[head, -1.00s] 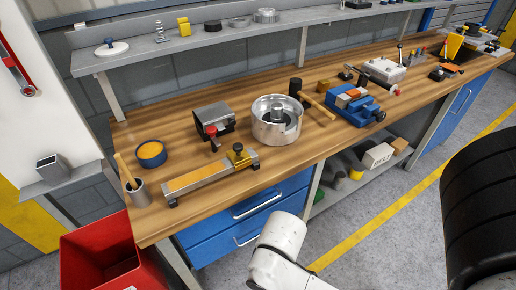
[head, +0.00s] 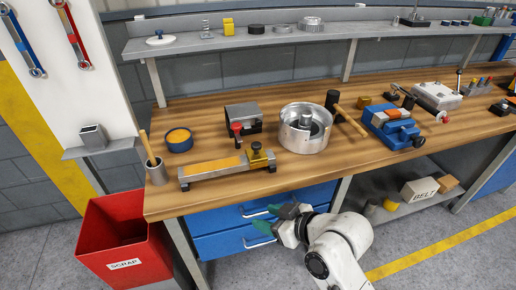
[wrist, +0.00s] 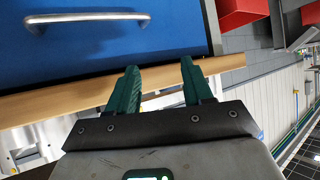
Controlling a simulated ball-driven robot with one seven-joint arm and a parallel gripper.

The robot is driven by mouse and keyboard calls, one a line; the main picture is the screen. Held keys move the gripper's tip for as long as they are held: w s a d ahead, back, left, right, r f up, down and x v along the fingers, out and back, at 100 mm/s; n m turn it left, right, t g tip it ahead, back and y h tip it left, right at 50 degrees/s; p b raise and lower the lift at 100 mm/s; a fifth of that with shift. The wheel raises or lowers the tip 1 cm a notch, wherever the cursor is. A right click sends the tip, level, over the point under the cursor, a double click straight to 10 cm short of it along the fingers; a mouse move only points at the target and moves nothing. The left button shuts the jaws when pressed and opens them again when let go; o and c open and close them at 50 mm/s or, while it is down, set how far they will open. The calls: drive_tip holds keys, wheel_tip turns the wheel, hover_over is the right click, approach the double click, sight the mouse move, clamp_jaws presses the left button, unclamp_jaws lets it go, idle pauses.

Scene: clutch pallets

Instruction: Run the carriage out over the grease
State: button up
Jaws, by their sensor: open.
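The brass carriage (head: 258,158) with a black knob sits at the right end of a grey rail (head: 188,184) on the wooden bench. Orange-yellow grease (head: 212,167) lies as a strip along the rail's top, left of the carriage. My gripper (head: 267,217) is below the bench's front edge, in front of the blue drawers, lower than the carriage and apart from it. Its green fingers (wrist: 160,68) stand open with nothing between them in the wrist view. The rail and carriage are not visible in the wrist view.
A blue bowl of orange grease (head: 179,140) and a grey cup with a wooden handle (head: 156,174) stand left of the rail. A red-handled grey block (head: 243,117) is behind it, a silver drum (head: 304,139) to its right. A drawer handle (wrist: 88,18) is near my fingers.

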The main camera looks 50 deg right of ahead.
sight(259, 148)
drive_tip(key=w+d+r+m+t+h+b, duration=0.1)
drive_tip(key=w+d+r+m+t+h, duration=0.15)
drive_tip(key=d+r+t, duration=0.6)
drive_tip(key=w, duration=0.3)
drive_tip(key=w+r+g+h+p, duration=0.1)
drive_tip(key=w, duration=0.2)
drive_tip(key=w+d+r+g+p, duration=0.1)
drive_tip(key=w, duration=0.2)
drive_tip(key=shift+w+n+g, duration=0.25)
drive_tip(key=shift+n, duration=0.1)
drive_tip(key=shift+c, duration=0.4)
clamp_jaws()
